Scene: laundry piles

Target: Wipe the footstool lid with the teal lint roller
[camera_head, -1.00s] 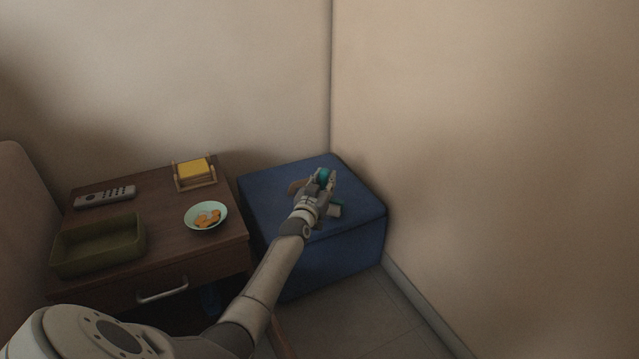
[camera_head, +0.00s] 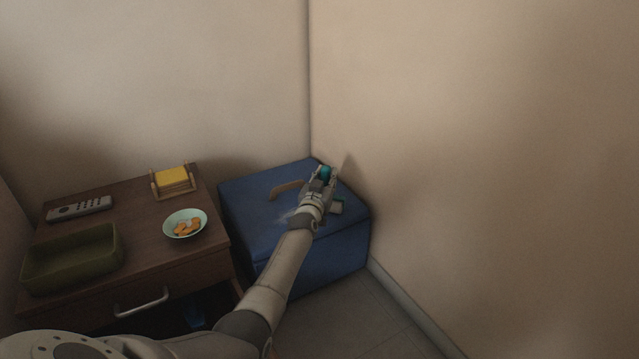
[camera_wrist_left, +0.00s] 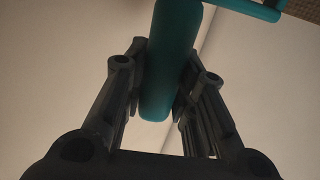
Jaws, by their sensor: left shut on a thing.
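The blue footstool (camera_head: 250,222) stands in the corner of the room, and its lid (camera_head: 250,190) is shut. My left gripper (camera_head: 322,180) is over the right part of the lid, shut on the teal lint roller (camera_head: 326,172). In the left wrist view the teal handle (camera_wrist_left: 172,60) is between the two fingers, and a teal arm (camera_wrist_left: 250,8) bends off at the top right. My right gripper is not in view.
A tan curved item (camera_head: 286,188) and a pale dusty patch (camera_head: 284,216) are on the lid. The wooden side table (camera_head: 140,225) at left holds a remote (camera_head: 80,209), an olive tray (camera_head: 72,262), a bowl (camera_head: 185,223) and a yellow-topped holder (camera_head: 172,180). Walls close in behind and right.

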